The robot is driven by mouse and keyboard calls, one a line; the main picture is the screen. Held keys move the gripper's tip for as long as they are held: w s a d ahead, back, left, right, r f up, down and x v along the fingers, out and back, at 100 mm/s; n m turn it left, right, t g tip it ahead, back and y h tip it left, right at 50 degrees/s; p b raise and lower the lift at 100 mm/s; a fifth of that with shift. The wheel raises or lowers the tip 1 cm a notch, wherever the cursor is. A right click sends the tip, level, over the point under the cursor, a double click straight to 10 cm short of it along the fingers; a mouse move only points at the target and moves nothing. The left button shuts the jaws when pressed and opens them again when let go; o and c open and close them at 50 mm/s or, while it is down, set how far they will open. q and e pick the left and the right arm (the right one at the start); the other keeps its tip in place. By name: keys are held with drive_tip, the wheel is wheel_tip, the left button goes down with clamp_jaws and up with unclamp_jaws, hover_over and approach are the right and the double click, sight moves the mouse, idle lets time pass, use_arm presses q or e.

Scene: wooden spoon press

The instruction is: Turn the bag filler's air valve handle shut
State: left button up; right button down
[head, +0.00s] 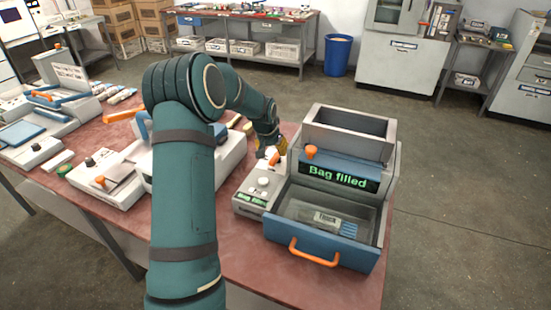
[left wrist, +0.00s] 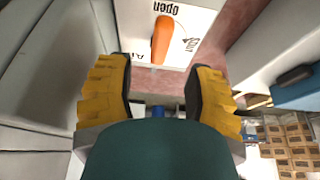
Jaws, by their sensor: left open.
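The orange air valve handle (head: 271,154) sits on the small light-grey control box (head: 246,203) at the left side of the bag filler (head: 345,135). In the left wrist view the handle (left wrist: 162,40) points along to the printed word "open"; "Shut" is printed to the right of it. My left gripper (head: 268,143) is at the back end of the box, close to the handle. In the left wrist view its yellow-padded fingers (left wrist: 161,66) are spread wide, with the handle just beyond their tips, between them in line. The gap is empty. My right gripper does not show.
The bag filler has another orange knob (head: 311,152), a "Bag filled" display and a blue drawer (head: 318,255) with an orange pull. Other grey machines (head: 105,185) stand on the red table (head: 265,270) to the left, partly behind my arm.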

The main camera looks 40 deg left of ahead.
sight(275, 156)
use_arm(q)
drive_tip(key=x, duration=0.6)
drive_tip(key=shift+b, duration=0.3)
drive_tip(key=shift+w, duration=0.1)
clamp_jaws()
